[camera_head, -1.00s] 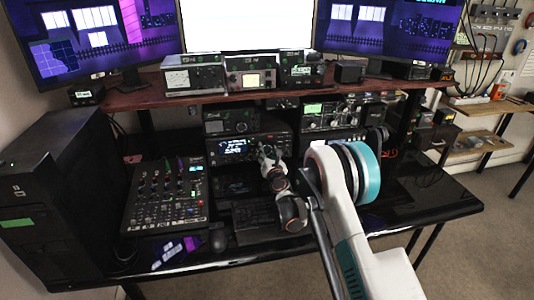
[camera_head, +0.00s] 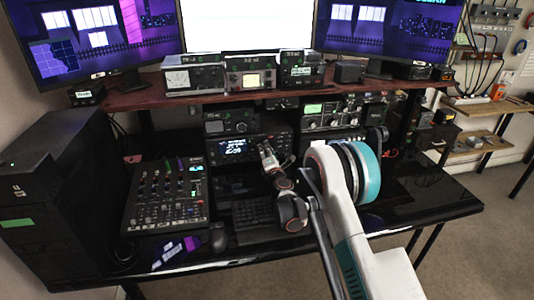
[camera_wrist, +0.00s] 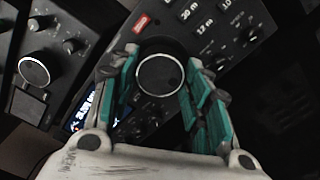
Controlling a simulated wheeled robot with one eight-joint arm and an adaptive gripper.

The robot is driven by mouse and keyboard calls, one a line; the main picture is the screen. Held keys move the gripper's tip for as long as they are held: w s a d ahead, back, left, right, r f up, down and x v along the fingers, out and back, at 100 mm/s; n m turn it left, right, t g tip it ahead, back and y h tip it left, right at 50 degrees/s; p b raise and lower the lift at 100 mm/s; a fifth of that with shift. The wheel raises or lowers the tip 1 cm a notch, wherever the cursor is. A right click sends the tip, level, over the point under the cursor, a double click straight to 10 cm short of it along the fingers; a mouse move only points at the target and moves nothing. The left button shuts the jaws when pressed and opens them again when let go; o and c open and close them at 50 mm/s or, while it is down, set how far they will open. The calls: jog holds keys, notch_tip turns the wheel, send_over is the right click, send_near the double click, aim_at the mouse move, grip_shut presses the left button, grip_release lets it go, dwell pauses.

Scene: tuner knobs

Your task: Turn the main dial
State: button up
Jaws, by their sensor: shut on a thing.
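The main dial (camera_wrist: 160,76) is a large round dark knob with a bright rim on a dark radio panel. In the wrist view the two teal-padded fingers of my gripper (camera_wrist: 161,62) stand on either side of it, shut on it. In the head view my gripper (camera_head: 266,151) is at the front of the radio with the lit display (camera_head: 233,147), on its right side. There the dial is hidden behind my gripper. Any pointer mark on the dial is too small to read.
A second, smaller ringed knob (camera_wrist: 34,71) shows at the left of the wrist view. A mixer (camera_head: 167,196) and a keyboard (camera_head: 253,214) lie on the black desk. A shelf (camera_head: 140,98) with more radios hangs above. The desk's right end is mostly clear.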

jog(key=shift+m, duration=0.6)
jog(key=o, duration=1.1)
jog(key=shift+s, duration=0.1)
jog(key=v, duration=1.2)
